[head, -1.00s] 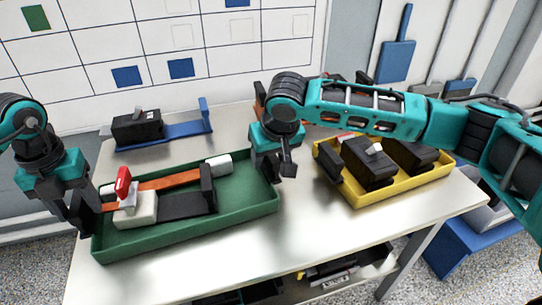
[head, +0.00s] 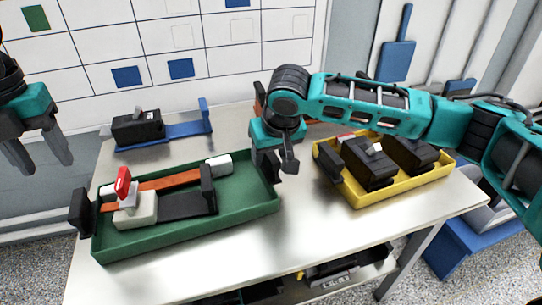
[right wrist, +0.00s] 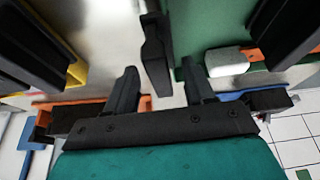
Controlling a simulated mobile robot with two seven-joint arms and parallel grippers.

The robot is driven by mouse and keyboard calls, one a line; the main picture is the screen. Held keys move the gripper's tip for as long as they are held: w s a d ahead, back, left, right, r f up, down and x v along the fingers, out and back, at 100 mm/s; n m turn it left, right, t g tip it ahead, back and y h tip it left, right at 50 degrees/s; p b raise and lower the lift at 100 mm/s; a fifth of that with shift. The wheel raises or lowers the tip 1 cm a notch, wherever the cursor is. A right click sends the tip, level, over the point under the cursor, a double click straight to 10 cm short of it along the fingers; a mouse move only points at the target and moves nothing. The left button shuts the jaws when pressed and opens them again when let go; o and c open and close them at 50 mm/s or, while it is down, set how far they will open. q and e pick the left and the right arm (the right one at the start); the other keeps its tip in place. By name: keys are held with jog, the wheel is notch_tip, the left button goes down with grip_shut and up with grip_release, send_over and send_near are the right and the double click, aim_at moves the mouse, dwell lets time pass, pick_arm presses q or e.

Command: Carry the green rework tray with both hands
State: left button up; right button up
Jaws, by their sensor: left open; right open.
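The green rework tray (head: 245,209) rests on the metal table. It holds a white block with a red lever (head: 123,183), an orange strip (head: 170,181), black parts and a small white block (head: 219,165). A black handle (head: 82,213) stands at its left end. My left gripper (head: 38,160) is open and empty, above and left of that handle, apart from it. My right gripper (head: 273,162) is open at the tray's right end. In the right wrist view a black handle (right wrist: 155,60) beside the tray wall lies between the open fingers (right wrist: 160,92); contact cannot be told.
A yellow tray (head: 379,199) with black breakers stands close to the right of my right gripper. A blue fixture (head: 185,131) with a black device (head: 137,128) is behind the green tray. The table's front middle (head: 290,225) is clear. A lower shelf holds more parts.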

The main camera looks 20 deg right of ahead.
jog(key=v, duration=1)
jog(key=shift+r, duration=0.25)
jog(key=shift+s, duration=0.15)
